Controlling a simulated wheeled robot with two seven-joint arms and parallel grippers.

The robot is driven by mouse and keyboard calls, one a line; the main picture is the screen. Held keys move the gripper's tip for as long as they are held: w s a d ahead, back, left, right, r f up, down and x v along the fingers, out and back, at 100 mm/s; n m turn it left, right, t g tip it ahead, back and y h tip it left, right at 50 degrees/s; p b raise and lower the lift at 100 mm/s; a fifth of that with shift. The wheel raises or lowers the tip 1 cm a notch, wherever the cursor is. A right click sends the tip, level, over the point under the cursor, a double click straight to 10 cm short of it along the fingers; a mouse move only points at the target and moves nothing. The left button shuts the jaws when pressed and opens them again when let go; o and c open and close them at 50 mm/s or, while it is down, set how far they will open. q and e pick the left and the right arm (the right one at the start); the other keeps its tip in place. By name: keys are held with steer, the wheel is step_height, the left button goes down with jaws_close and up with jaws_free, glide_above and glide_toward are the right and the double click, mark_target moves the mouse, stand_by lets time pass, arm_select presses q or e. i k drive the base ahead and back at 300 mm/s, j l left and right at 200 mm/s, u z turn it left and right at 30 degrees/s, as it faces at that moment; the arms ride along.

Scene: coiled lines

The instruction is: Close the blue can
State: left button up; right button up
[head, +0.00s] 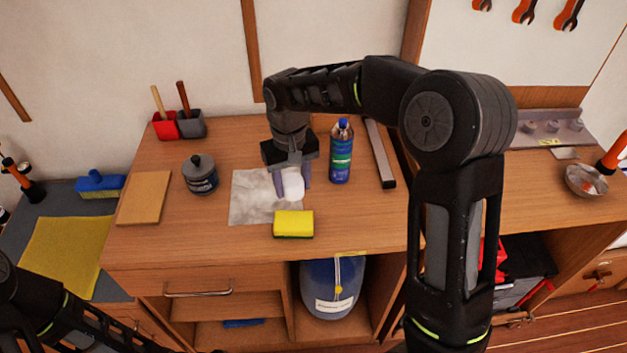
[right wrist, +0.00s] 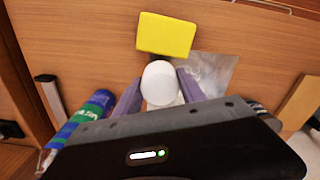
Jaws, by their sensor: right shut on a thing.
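A dark blue-grey can (head: 200,178) with a grey knobbed lid on top stands on the left of the wooden bench; I cannot tell whether the lid is fully seated. My right gripper (head: 292,182) is shut on a white rounded object (head: 294,187), over the right part of a grey sheet. The white object (right wrist: 160,83) also shows between the fingers in the right wrist view. The gripper is to the right of the can, apart from it. A part of my left arm shows at the lower left, but its gripper is out of view.
A yellow sponge (head: 293,224) lies just in front of the right gripper. A blue-capped bottle (head: 341,155) stands to its right. The grey sheet (head: 248,197) lies flat. A tan board (head: 144,198) is left of the can. A blue container (head: 328,285) sits under the bench.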

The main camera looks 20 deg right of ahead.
mark_target(342, 138)
steer(key=z, duration=2.5)
steer(key=k+l, duration=0.2)
steer(key=k, duration=0.3)
steer(key=k+l, duration=0.2)
steer(key=k, duration=0.25)
steer(key=i+j, duration=0.25)
steer(key=i, duration=0.2)
